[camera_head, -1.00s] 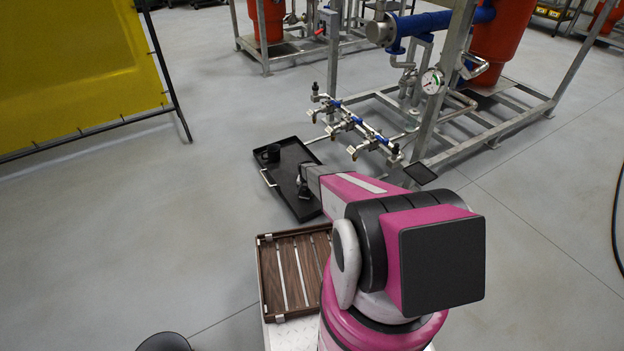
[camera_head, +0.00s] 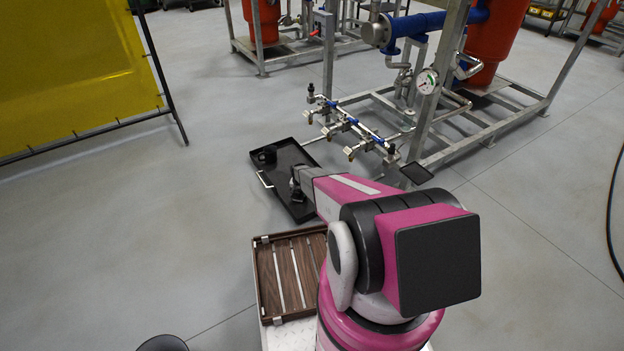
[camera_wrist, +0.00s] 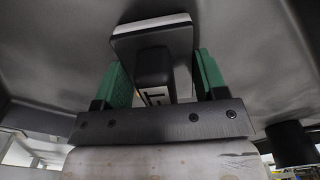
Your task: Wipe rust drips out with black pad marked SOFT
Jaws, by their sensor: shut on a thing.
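My gripper (camera_wrist: 163,78) is shut on a black pad (camera_wrist: 124,45) by its dark raised grip, between green fingers. The pad has a pale edge at its far side, and part of a white label with dark letters shows, too cut off to read. In the head view my gripper (camera_head: 297,189) is low over the near part of a black tray (camera_head: 268,188) on the floor. I cannot tell whether the pad touches the tray floor. No rust drips can be made out; the arm and pad hide part of the tray.
A black cup-like thing (camera_head: 266,155) stands in the tray's far left corner. Valves on a pipe manifold (camera_head: 349,127) and a metal skid frame (camera_head: 470,150) stand behind and right of it. A slatted wooden tray (camera_head: 283,312) is nearer.

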